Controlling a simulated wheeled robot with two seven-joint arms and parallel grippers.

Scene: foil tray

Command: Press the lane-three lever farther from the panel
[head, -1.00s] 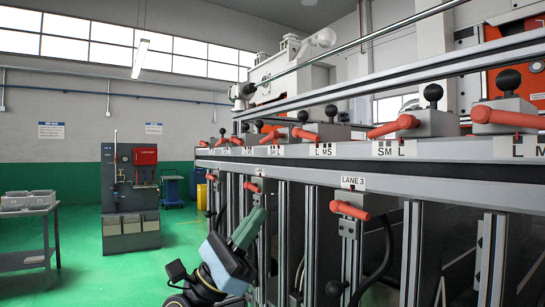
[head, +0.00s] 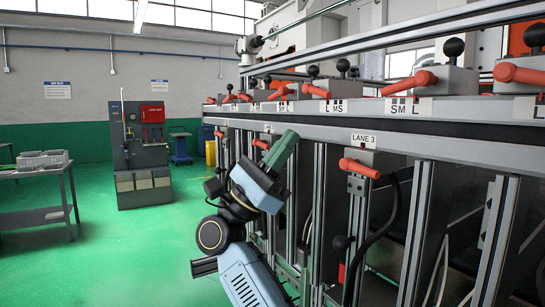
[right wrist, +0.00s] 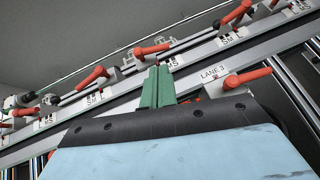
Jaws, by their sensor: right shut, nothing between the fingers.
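The LANE 3 label (head: 363,138) is on the grey rail in the head view. Just below it a red lever (head: 359,168) on a grey post sticks out to the left; both also show in the right wrist view, the label (right wrist: 213,73) left of the lever (right wrist: 247,77). Above the rail, a red lever (head: 409,84) sits by the SM and L marks. My right gripper (head: 288,140), with green fingers, is shut and empty, left of the LANE 3 lever in the picture and apart from it. Its fingers (right wrist: 158,75) point up in the wrist view. My left gripper is not visible.
More red levers (head: 313,91) and black knobs (head: 454,48) line the upper beam. A lower black knob (head: 340,243) and a dark cable stand near the lane-three post. A grey machine (head: 142,150) and a table with trays (head: 43,162) are at left; the green floor between is clear.

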